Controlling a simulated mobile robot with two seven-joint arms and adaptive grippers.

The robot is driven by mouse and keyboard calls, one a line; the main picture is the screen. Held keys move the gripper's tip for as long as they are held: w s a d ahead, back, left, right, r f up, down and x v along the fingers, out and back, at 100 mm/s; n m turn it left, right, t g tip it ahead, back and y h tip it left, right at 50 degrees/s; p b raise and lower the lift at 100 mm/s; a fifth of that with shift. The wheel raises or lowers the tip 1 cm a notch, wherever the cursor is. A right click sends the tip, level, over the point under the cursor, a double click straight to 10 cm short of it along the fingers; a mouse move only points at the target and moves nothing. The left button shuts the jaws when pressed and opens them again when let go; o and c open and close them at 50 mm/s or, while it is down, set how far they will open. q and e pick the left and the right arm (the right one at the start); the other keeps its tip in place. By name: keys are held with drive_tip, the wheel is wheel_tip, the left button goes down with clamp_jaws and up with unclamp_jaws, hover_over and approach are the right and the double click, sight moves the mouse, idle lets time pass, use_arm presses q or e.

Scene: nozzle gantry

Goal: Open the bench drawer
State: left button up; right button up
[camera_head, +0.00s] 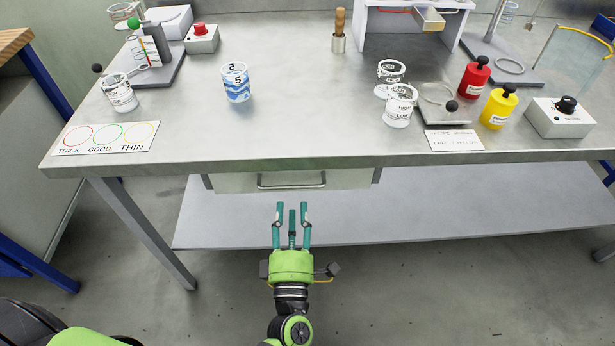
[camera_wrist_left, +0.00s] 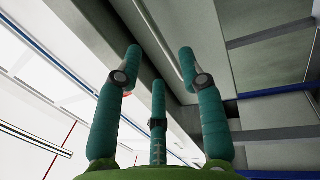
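The bench drawer (camera_head: 348,180) sits under the front edge of the workbench (camera_head: 300,135). Its pale front carries a horizontal metal bar handle (camera_head: 291,184), and it looks shut. My left gripper (camera_head: 291,210) is green with three teal fingers. The fingers are spread, empty and point toward the handle, appearing just below it in the head view with a gap between. In the left wrist view the open fingers (camera_wrist_left: 160,70) show against the bench's underside; a thin pale bar (camera_wrist_left: 163,38) runs between them, and I cannot tell if it is the handle. My right gripper is not in view.
On the benchtop stand a blue-patterned cup (camera_head: 236,84), clear beakers (camera_head: 399,106), red (camera_head: 474,78) and yellow (camera_head: 498,108) bottles and a control box (camera_head: 559,118). A lower shelf (camera_head: 440,205) lies under the bench. The floor in front looks clear.

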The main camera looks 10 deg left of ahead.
sight(289, 188)
use_arm(q)
drive_tip(key=shift+n+y, duration=0.4)
drive_tip(key=p+x, duration=0.1)
drive_tip(key=x, duration=0.6)
drive_tip(key=shift+a, duration=0.2)
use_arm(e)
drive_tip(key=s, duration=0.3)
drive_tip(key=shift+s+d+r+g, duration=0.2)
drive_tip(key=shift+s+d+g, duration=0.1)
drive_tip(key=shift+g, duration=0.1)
use_arm(q)
drive_tip(key=shift+s, duration=0.1)
clamp_jaws()
